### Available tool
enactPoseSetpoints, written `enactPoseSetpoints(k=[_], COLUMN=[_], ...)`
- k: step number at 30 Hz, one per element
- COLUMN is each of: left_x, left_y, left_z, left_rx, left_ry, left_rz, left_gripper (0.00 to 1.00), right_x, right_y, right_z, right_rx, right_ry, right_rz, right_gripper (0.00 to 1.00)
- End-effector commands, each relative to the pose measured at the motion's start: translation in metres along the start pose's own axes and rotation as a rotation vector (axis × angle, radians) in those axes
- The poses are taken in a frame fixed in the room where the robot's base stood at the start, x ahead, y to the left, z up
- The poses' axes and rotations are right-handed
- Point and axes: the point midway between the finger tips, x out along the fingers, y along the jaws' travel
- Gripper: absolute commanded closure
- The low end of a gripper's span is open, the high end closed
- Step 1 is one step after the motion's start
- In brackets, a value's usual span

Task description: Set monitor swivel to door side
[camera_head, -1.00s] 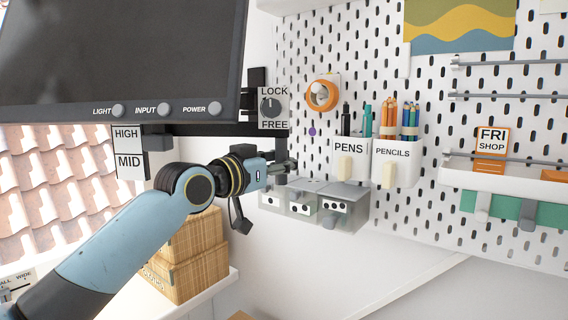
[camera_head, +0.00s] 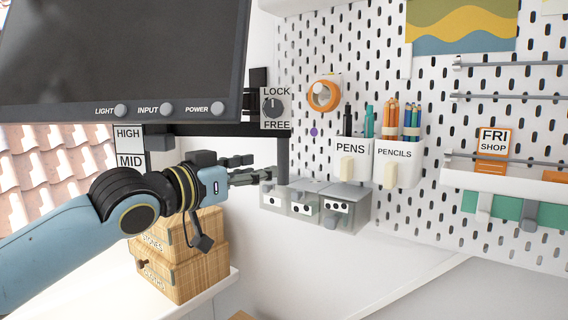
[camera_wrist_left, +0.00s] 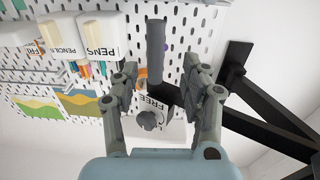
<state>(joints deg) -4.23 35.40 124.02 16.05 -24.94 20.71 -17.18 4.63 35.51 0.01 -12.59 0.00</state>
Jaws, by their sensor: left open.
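The dark monitor (camera_head: 120,55) fills the upper left of the head view, with LIGHT, INPUT and POWER buttons along its lower edge. To its right is a round knob (camera_head: 272,105) on a LOCK/FREE plate; its mark seems to point up towards LOCK. The knob also shows in the left wrist view (camera_wrist_left: 149,120). A dark post (camera_head: 283,160) hangs below that plate. My left gripper (camera_head: 256,169) is open and empty, left of the post. In the left wrist view the post (camera_wrist_left: 155,50) appears between the open fingers, apart from both. My right gripper is not in view.
Small grey bins (camera_head: 335,205) sit just right of the post, below the pens cup (camera_head: 351,160) and pencils cup (camera_head: 396,165) on the pegboard (camera_head: 440,120). Stacked wooden boxes (camera_head: 185,265) stand below my left wrist. A HIGH/MID plate (camera_head: 130,147) hangs under the monitor.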

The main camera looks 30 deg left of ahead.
Motion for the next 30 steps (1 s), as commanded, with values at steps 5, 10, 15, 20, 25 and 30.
enactPoseSetpoints(k=[5, 10, 15, 20, 25, 30], left_x=[-0.024, -0.035, -0.04, -0.04, -0.04, -0.04], left_y=[-0.001, 0.001, 0.001, 0.001, 0.001, 0.004], left_z=[0.001, 0.0, 0.0, -0.001, -0.001, -0.004], left_rx=[0.007, 0.002, -0.001, -0.003, 0.007, 0.241], left_ry=[-0.004, 0.0, 0.001, 0.002, 0.002, 0.018], left_rz=[-0.001, 0.001, 0.004, 0.004, 0.004, 0.014], left_gripper=[0.54, 0.54, 0.54, 0.54, 0.65, 0.87], right_x=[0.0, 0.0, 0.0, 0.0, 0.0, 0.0], right_y=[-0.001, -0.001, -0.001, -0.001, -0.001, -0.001], right_z=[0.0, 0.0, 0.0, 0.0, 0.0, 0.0], right_rx=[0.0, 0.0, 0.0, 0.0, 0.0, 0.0], right_ry=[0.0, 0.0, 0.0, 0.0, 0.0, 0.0], right_rz=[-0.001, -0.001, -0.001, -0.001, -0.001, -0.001], right_gripper=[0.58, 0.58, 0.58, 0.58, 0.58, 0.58])
